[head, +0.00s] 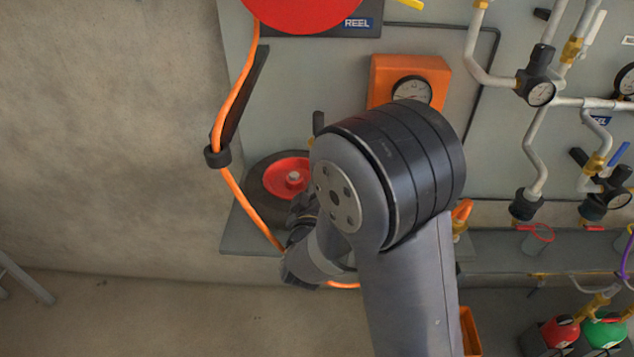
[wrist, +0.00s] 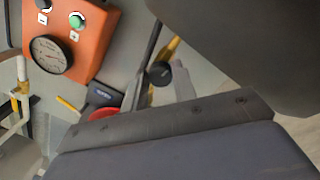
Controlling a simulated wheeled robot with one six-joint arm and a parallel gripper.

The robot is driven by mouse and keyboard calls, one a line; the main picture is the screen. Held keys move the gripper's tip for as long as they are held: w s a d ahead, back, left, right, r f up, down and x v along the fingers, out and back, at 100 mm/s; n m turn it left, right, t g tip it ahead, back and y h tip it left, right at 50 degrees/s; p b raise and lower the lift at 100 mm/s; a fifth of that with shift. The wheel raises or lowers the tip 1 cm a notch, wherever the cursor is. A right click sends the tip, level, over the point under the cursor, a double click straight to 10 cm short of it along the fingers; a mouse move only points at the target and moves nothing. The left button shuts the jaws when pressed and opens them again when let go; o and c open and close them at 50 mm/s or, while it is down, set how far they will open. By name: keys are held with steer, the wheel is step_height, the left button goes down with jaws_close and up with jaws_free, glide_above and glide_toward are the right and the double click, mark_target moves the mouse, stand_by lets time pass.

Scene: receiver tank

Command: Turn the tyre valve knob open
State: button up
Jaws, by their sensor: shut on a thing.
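The tyre (head: 256,190) with its red hub (head: 290,172) lies against the grey panel left of my arm in the head view. My gripper (head: 302,212) shows as dark parts at the tyre's lower right, partly behind my arm. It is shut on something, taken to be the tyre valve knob. The knob and the fingertips are hidden, so I cannot tell how far the knob is turned. In the wrist view large dark grey parts of mine cover the lower and right areas, and the contact does not show.
An orange gauge box (head: 382,71) is above my arm, also in the wrist view (wrist: 92,40). The red reel (head: 300,10) feeds an orange hose (head: 232,190) through a black ring (head: 217,156), passing close by my gripper. Pipes and gauges (head: 541,93) fill the right side.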

steer(key=shift+n, duration=0.9)
steer(key=o, duration=1)
steer(key=s+a, duration=0.1)
steer(key=s, duration=0.9)
steer(key=shift+s, duration=0.4)
steer(key=shift+w, duration=0.1)
